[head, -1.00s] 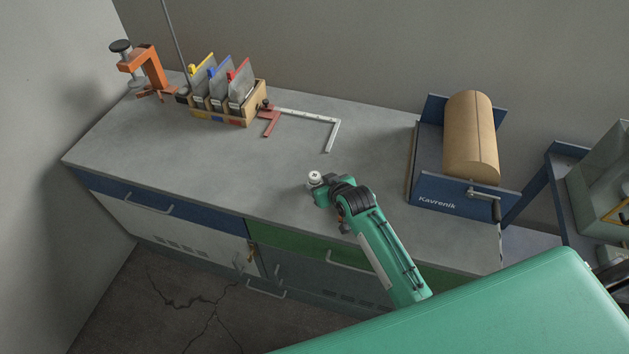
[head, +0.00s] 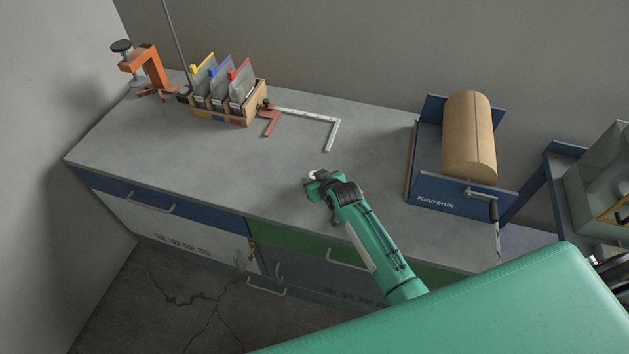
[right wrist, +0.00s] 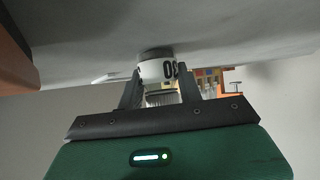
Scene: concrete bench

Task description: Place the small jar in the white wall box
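The small jar (right wrist: 155,70) shows in the right wrist view as a white body with dark characters and a ribbed grey cap. My right gripper (right wrist: 160,80) has a finger close against each side of it and looks shut on it. In the head view the right gripper (head: 312,179) is low over the bench's front middle, and only a pale bit of the jar (head: 312,174) shows behind it. I cannot tell whether the jar touches the bench. I see no white wall box. My left gripper is out of view.
The grey bench (head: 200,165) is clear left of the gripper. A blue Kavronik roll holder (head: 440,202) stands to the right.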

